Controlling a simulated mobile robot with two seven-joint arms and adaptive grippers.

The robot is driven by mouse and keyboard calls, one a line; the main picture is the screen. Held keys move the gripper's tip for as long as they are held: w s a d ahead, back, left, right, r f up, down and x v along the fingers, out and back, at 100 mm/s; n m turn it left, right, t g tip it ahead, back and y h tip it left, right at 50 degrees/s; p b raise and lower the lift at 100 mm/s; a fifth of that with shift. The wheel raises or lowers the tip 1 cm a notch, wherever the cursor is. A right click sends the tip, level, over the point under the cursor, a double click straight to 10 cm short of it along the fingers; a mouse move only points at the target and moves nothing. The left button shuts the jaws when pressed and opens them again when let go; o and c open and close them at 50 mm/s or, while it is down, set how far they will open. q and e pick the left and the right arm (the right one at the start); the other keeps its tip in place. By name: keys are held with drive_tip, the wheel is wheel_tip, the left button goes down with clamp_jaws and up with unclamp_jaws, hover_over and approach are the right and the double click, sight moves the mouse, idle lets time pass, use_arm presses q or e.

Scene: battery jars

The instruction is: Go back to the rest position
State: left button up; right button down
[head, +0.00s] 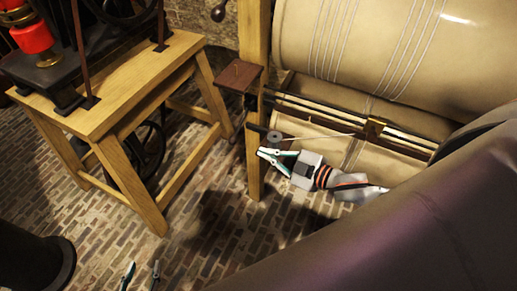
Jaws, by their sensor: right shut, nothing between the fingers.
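My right gripper (263,153) is in front of the wooden post, near the small dark knob (274,137) on the machine frame. Its fingers point left and are shut with nothing between them. I cannot tell whether the fingertips touch the post or the knob. My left gripper (142,272) shows only as two fingertips at the bottom edge, over the brick floor. The fingertips stand apart with nothing seen between them. The rest of the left gripper is out of frame.
A wooden table (130,92) with machinery stands at the left. A wooden post (255,120), a brown box (239,76) and large beige rollers (370,45) are close to my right gripper. A black round base (45,265) is at lower left. Brick floor (190,235) is open between.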

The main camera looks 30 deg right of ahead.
drive_tip(key=shift+s+d+r, duration=0.1)
drive_tip(key=shift+s, duration=0.1)
drive_tip(key=s+a+f+m+g+h, duration=0.2)
drive_tip(key=s+a+f+m+h, duration=0.2)
drive_tip(key=s+f+m, duration=0.4)
drive_tip(key=s+f, duration=0.3)
drive_tip(key=f, duration=0.4)
drive_tip(key=shift+s+a+m+g, duration=0.2)
drive_tip(key=shift+m+g, duration=0.1)
drive_tip(key=shift+m, duration=0.1)
drive_tip(key=shift+f, duration=0.1)
